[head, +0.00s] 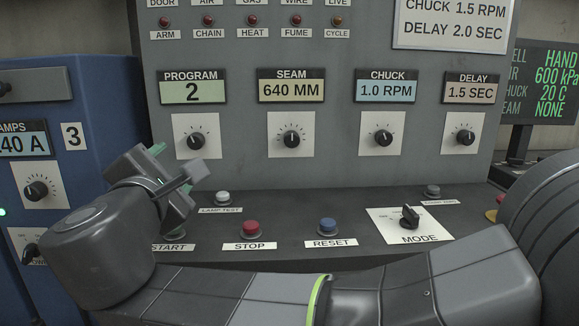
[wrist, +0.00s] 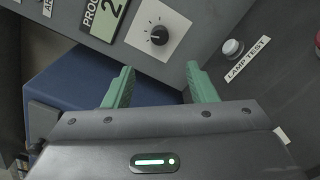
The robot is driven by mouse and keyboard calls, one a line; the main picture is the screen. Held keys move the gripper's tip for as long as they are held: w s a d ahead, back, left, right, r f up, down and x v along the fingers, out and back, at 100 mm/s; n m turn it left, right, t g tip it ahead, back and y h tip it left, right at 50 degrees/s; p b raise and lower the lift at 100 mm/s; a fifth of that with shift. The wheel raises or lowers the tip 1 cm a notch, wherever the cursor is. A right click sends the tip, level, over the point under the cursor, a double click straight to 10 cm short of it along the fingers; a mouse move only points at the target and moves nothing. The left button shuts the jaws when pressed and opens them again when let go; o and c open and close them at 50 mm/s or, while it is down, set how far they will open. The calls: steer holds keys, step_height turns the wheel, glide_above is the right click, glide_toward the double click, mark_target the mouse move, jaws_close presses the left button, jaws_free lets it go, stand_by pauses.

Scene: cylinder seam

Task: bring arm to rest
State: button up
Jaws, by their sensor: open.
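My gripper (head: 168,172) is at the left of the head view, in front of the grey control panel (head: 330,150), and partly covers the area by the START label. In the wrist view my gripper (wrist: 158,80) shows two green fingers spread apart with nothing between them. The PROGRAM knob (wrist: 158,36) is beyond the fingers and apart from them. My arm stretches across the bottom of the head view, bent back toward the right.
The sloping desk holds a red STOP button (head: 250,229), a blue RESET button (head: 328,226), a white LAMP TEST button (head: 222,198) and a MODE switch (head: 410,217). A blue cabinet (head: 75,180) stands left, close to my gripper. A status screen (head: 543,82) stands right.

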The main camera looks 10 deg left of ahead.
mark_target(194, 143)
steer(key=shift+w, duration=0.1)
steer(key=shift+b+x, duration=1.5)
steer(key=shift+x, duration=5.35)
